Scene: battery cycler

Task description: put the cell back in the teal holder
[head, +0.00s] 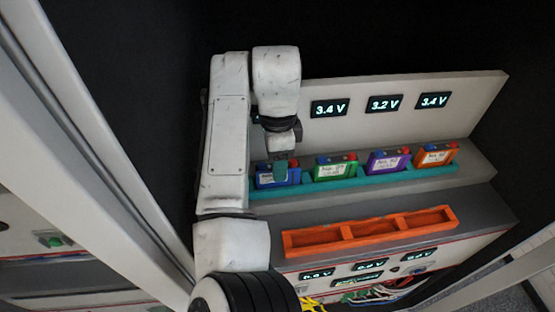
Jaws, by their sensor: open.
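The teal holder (384,187) runs along the shelf. Several labelled cells stand upright in it: a blue cell (292,175) at the left end, a green cell (334,170), a purple cell (387,162) and an orange cell (436,158) at the right end. My gripper (280,172) points down at the blue cell and covers part of it. It is open. I cannot tell whether its fingers touch the blue cell.
An empty orange tray (371,233) with three compartments lies in front of the holder. A grey panel (470,92) with voltage displays rises behind. My arm hides the left part of the panel. Yellow and other cables (378,294) hang below the front displays.

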